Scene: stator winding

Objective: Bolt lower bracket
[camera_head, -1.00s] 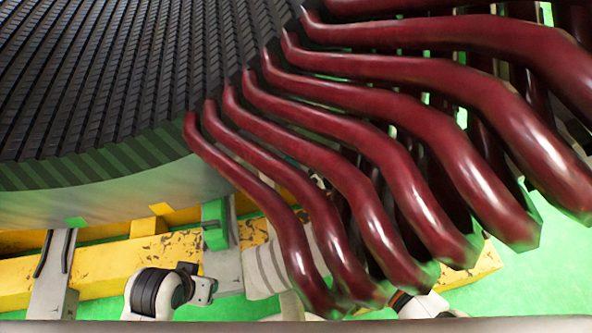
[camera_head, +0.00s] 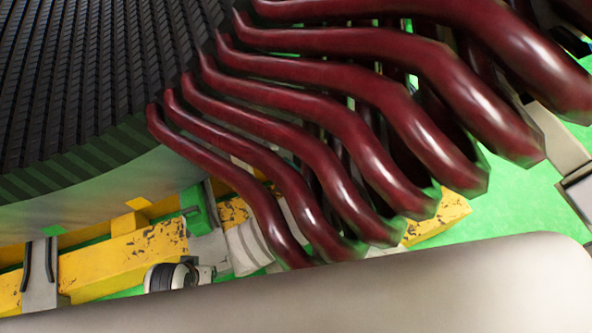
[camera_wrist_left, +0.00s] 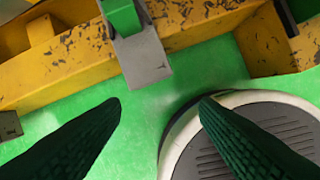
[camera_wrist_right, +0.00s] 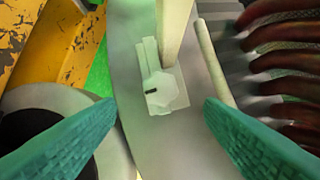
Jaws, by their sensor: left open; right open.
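In the right wrist view, a pale hexagonal bolt head or nut (camera_wrist_right: 162,91) sits on a small light plate on a grey curved surface (camera_wrist_right: 135,60). A beige post rises just above it. My right gripper (camera_wrist_right: 160,101) is open, with teal fingers on either side of this hexagonal piece and nothing between them. I cannot tell whether they touch it. My left gripper (camera_wrist_left: 160,101) is open and empty above the green floor, below a grey bracket block (camera_wrist_left: 142,58) with a green top. In the head view, neither gripper's fingers are clearly seen.
The black ribbed stator core (camera_head: 90,80) fills the head view's upper left, with thick dark red winding bars (camera_head: 330,110) curving off it. Yellow worn beams (camera_head: 110,262) run beneath. Dark red bars (camera_wrist_right: 290,60) also crowd the right wrist view's right side. Green floor (camera_head: 525,215) shows at right.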

